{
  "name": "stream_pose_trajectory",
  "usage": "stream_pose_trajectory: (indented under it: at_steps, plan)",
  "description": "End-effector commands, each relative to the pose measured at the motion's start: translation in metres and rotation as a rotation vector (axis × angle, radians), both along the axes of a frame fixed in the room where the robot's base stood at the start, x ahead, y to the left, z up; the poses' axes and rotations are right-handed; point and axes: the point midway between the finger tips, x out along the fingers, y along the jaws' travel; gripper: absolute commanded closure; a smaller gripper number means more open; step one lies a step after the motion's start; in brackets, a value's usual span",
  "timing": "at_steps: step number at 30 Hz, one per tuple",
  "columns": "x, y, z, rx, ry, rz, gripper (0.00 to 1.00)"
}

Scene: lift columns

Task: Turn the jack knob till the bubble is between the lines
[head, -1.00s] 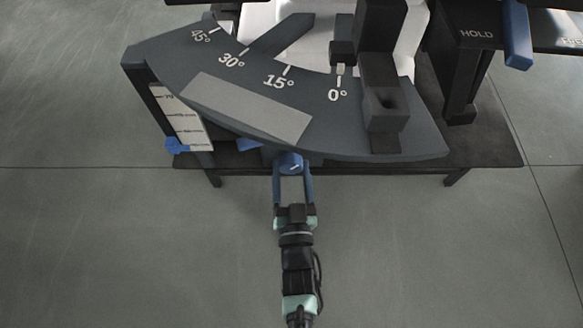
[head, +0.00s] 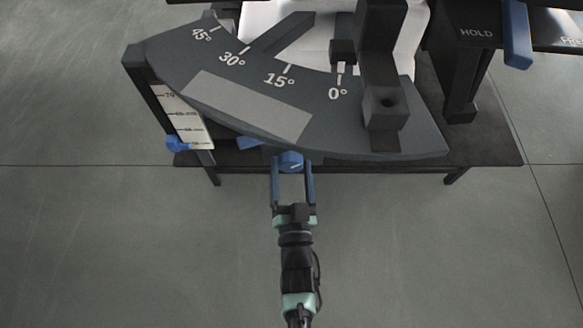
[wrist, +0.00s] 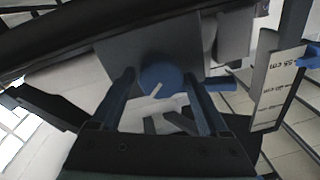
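The jack knob (head: 290,161) is a round blue knob under the front edge of a dark angle-scale plate (head: 350,129). It also shows in the wrist view (wrist: 168,76), with a slanted white line on its face. My gripper (head: 292,166) reaches it from the front, its two blue-grey fingers on either side of the knob. In the wrist view my gripper (wrist: 160,82) has its fingers wide apart, with small gaps seeming to remain beside the knob; contact is hard to tell. I cannot make out a bubble or its lines in either view.
The plate is marked from 0° to 45°, with a dark block (head: 386,105) at its right. A white height scale (head: 182,118) with a blue pointer (head: 178,144) stands left. A blue lever (head: 516,36) sits by the HOLD label. The floor in front is clear.

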Motion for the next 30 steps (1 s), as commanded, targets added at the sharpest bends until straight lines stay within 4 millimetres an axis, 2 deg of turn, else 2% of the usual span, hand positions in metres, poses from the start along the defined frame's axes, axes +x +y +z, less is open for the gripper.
stream_pose_trajectory:
  at_steps: [1,2,3,10,14,17,24,30]
  plan:
    - [0.000,0.000,0.000,-0.001,0.000,0.000,0.10]
    - [0.000,0.000,0.000,-0.001,0.000,0.000,0.05]
    - [0.000,0.000,0.000,-0.001,0.000,0.000,0.04]
    - [0.000,0.000,0.000,-0.001,0.000,0.000,0.04]
    - [-0.006,0.000,0.001,-0.001,0.002,0.000,0.04]
    - [-0.021,-0.001,0.001,-0.001,0.005,0.000,0.04]
    - [-0.075,-0.004,-0.001,-0.002,0.007,-0.001,0.04]
    - [-0.111,-0.006,-0.005,0.000,0.004,0.000,0.04]
